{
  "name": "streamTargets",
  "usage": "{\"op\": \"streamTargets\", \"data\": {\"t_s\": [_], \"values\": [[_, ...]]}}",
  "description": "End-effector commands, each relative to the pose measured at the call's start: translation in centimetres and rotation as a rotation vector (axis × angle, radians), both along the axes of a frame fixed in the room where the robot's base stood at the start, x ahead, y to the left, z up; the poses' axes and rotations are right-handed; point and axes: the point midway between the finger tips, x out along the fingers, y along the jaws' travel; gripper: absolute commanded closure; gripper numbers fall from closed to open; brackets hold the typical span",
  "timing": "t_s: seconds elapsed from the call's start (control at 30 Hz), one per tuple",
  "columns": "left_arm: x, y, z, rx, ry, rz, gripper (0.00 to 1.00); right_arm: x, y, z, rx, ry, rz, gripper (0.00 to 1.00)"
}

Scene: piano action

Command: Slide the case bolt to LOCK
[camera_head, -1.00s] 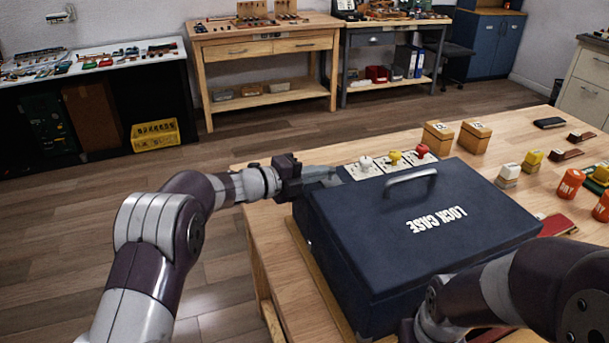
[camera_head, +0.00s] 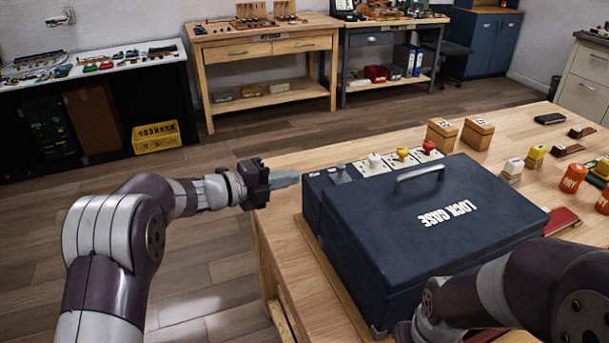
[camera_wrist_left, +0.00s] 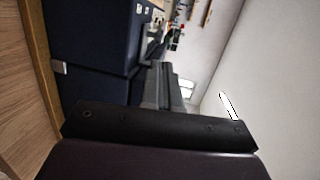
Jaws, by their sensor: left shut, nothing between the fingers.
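The dark blue lock case (camera_head: 430,250), with a grey carry handle and white lettering, sits on the wooden table. A small grey piece (camera_head: 340,174), possibly the bolt, stands at the left end of its back strip; its setting is too small to read. My left gripper (camera_head: 290,179) is shut and empty, just off the case's back left corner, with a small gap between. In the left wrist view its fingers (camera_wrist_left: 165,87) are together, with the dark case side (camera_wrist_left: 95,40) beyond. My right arm crosses the lower right; its fingers do not show.
White (camera_head: 374,160), yellow (camera_head: 402,155) and red (camera_head: 429,147) knobs stand on pale plates along the case's back strip. Two wooden boxes (camera_head: 478,135) stand behind. Small blocks and orange cylinders (camera_head: 573,178) are at right. The floor left of the table is clear.

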Motion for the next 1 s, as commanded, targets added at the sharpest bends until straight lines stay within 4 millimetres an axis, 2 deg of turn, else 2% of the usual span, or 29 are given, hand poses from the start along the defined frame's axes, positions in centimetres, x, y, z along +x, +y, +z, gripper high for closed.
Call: {"op": "streamTargets", "data": {"t_s": [0.1, 0.3, 0.6, 0.67, 0.77, 0.8, 0.83, 0.87, 0.9, 0.97, 1.0], "values": [[-0.8, 1.6, 0.3, 0.001, 0.000, 0.003, 1.00, 0.0, 0.0, -0.1, 0.000, -0.001, 0.000, 1.00], [-1.5, 2.4, 0.4, 0.001, 0.000, 0.001, 1.00, 0.0, 0.0, -0.1, 0.000, -0.001, 0.000, 1.00], [-1.4, 2.5, 0.4, -0.004, 0.014, 0.006, 1.00, 0.0, 0.0, -0.1, 0.000, 0.000, 0.000, 1.00], [-0.5, 3.2, -0.1, -0.005, 0.059, 0.071, 1.00, 0.0, 0.0, -0.1, 0.000, 0.000, 0.000, 1.00], [1.8, 6.9, -3.4, -0.079, 0.276, 0.383, 1.00, 0.0, 0.0, -0.1, 0.000, 0.000, 0.000, 1.00], [2.0, 9.5, -5.3, -0.140, 0.416, 0.584, 1.00, 0.0, 0.0, -0.1, 0.000, -0.001, 0.000, 1.00], [1.2, 11.6, -6.8, -0.192, 0.535, 0.748, 1.00, 0.0, 0.0, -0.1, 0.000, 0.000, 0.000, 1.00], [-0.1, 13.4, -8.5, -0.245, 0.656, 0.911, 1.00, 0.0, 0.0, -0.1, 0.000, 0.000, 0.000, 1.00], [-2.7, 15.4, -10.5, -0.308, 0.805, 1.102, 1.00, 0.0, 0.0, -0.1, 0.000, 0.000, 0.000, 1.00], [-7.3, 17.1, -12.9, -0.381, 0.995, 1.336, 1.00, 0.0, 0.0, -0.1, 0.000, 0.000, 0.000, 1.00], [-10.4, 17.5, -14.1, -0.419, 1.104, 1.463, 1.00, 0.0, 0.0, -0.1, 0.000, -0.001, 0.000, 1.00]]}}
